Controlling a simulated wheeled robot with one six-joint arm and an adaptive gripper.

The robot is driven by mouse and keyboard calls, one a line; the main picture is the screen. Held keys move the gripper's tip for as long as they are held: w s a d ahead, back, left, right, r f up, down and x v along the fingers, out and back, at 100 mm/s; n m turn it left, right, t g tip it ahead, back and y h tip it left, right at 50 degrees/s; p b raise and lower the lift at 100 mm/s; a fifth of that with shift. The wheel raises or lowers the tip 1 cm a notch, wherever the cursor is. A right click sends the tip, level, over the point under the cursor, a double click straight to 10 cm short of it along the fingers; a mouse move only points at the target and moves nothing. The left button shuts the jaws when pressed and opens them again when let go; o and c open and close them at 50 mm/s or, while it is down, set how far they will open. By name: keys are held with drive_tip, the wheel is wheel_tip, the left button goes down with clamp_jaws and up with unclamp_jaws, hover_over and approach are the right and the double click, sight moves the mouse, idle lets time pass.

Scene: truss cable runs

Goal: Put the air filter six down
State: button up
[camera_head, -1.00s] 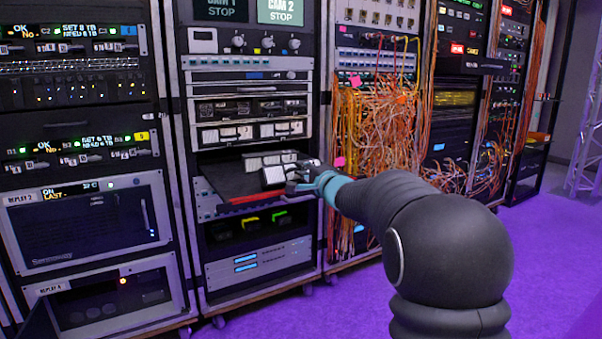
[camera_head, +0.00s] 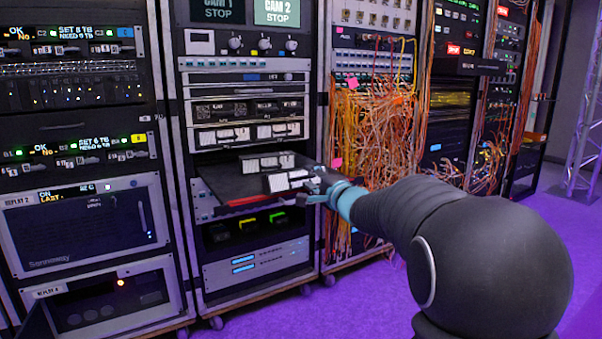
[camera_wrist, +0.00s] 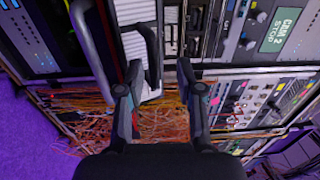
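A white, ribbed air filter with a dark frame (camera_head: 289,181) rests at the right front part of the pulled-out dark shelf (camera_head: 232,187) in the middle rack. My gripper (camera_head: 317,190) is just right of it. In the wrist view, a filter's white pleats and black frame (camera_wrist: 139,48) show at and beyond the left finger. My gripper (camera_wrist: 160,70) has its fingers apart, with a gap between the filter and the right finger. Whether the left finger touches the filter I cannot tell. A similar white and dark block (camera_head: 267,163) sits behind it on the shelf.
A rack with hanging orange cables (camera_head: 375,135) stands close to the right of the shelf. Units with lit displays fill the left rack (camera_head: 85,220). Yellow and green items (camera_head: 248,224) sit below the shelf. Purple floor (camera_head: 375,300) is open in front.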

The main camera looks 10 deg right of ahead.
drive_tip(key=v, duration=0.6)
drive_tip(key=s+d+f+n+g+h, duration=0.1)
drive_tip(key=s+n+g+h, duration=0.1)
drive_tip(key=s+h, duration=0.35)
drive_tip(key=s+d+f+n+g+h, duration=0.1)
drive_tip(key=s+f+n+g+h, duration=0.1)
drive_tip(key=s, duration=0.6)
drive_tip(key=s+a+f+n+g, duration=0.2)
drive_tip(key=s+f+n, duration=0.1)
drive_tip(key=s, duration=0.5)
drive_tip(key=s+a+f+n+g+y, duration=0.1)
drive_tip(key=s+a+f+n+g, duration=0.2)
drive_tip(key=s, duration=0.5)
drive_tip(key=s+a+f+n+g+y, duration=0.1)
drive_tip(key=s+a+f+n+g, duration=0.1)
drive_tip(key=s+f, duration=0.5)
drive_tip(key=shift+s+a+n+g, duration=0.3)
drive_tip(key=shift+s+n+g, duration=0.2)
drive_tip(key=shift+s+n, duration=0.55)
drive_tip(key=shift+w, duration=0.2)
